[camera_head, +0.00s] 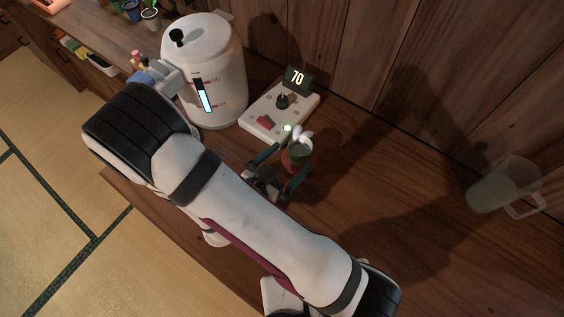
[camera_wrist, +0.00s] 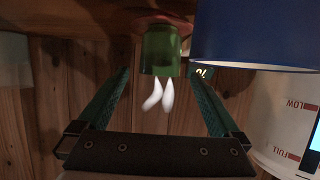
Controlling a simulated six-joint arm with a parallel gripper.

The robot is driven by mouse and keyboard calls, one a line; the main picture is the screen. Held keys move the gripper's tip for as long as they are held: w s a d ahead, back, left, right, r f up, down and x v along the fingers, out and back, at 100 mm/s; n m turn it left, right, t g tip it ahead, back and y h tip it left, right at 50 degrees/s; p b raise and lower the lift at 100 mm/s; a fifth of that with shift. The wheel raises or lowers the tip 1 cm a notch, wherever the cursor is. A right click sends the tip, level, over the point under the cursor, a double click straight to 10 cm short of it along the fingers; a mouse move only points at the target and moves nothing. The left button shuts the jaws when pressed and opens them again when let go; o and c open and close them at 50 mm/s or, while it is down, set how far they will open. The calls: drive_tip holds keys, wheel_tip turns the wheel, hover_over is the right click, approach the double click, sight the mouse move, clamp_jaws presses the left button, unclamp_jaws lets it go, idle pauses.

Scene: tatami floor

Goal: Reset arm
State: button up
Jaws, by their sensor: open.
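My gripper (camera_head: 291,158) is open, with its two dark green fingers spread apart. A small green cup (camera_head: 301,149) stands on a reddish saucer (camera_head: 312,161) just ahead of the fingertips. Two white, ear-like shapes rise from the cup. In the wrist view, the cup (camera_wrist: 160,50) hangs upside down in the picture, centred between the fingers (camera_wrist: 160,76) with a gap on each side. I cannot tell whether the fingertips reach past its near side. My arm stretches across the front of the counter and hides part of it.
A white water dispenser (camera_head: 215,60) with a level window stands left. A clear pitcher (camera_head: 500,187) stands far right. A large blue object (camera_wrist: 255,38) fills the wrist view's upper right. Counter between cup and pitcher is clear.

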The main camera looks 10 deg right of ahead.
drive_tip(key=v, duration=0.3)
idle(0.4)
